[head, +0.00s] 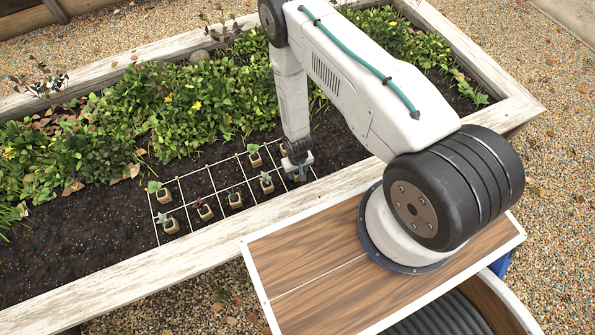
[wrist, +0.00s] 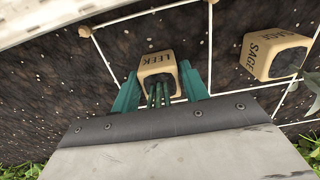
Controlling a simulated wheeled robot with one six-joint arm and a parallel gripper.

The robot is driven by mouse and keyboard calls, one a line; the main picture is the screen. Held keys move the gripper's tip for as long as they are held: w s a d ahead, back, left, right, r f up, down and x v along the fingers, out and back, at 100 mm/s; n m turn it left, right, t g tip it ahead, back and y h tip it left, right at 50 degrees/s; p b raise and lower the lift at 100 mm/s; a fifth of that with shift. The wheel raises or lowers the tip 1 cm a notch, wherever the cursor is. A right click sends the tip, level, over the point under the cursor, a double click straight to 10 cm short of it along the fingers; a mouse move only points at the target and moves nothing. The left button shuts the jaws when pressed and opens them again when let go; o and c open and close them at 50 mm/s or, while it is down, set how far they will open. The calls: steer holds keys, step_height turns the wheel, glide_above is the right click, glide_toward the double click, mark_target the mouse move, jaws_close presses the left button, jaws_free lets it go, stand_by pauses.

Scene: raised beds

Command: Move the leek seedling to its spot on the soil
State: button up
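The leek seedling (wrist: 158,74) is a tan block lettered LEEK with several thin green shoots, seen in the wrist view. My gripper (wrist: 160,80) has one teal finger on each side of the block, very close to its sides. I cannot tell whether the fingers press on it or leave a thin gap. In the head view my gripper (head: 297,167) is low at the right end of the white string grid (head: 219,190), and it mostly hides the leek there. Whether the block rests on the soil is unclear.
A sage block (wrist: 273,55) stands in the cell to the right in the wrist view. Several other seedling blocks, such as one at the near left (head: 171,226), stand in the grid. Dense leafy plants (head: 190,100) fill the far side. The wooden bed edge (head: 215,237) runs in front.

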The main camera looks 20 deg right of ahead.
steer(key=shift+o, duration=0.8)
steer(key=w+d+r, duration=0.1)
steer(key=w+r, duration=0.2)
steer(key=r, duration=4.7)
steer(key=s+d+r+t, duration=0.1)
steer(key=s+r, duration=0.5)
steer(key=r, duration=0.2)
steer(key=s+d+r, duration=0.1)
steer(key=s+r, duration=0.5)
steer(key=r, duration=0.2)
steer(key=s+r, duration=0.6)
steer(key=s, duration=0.7)
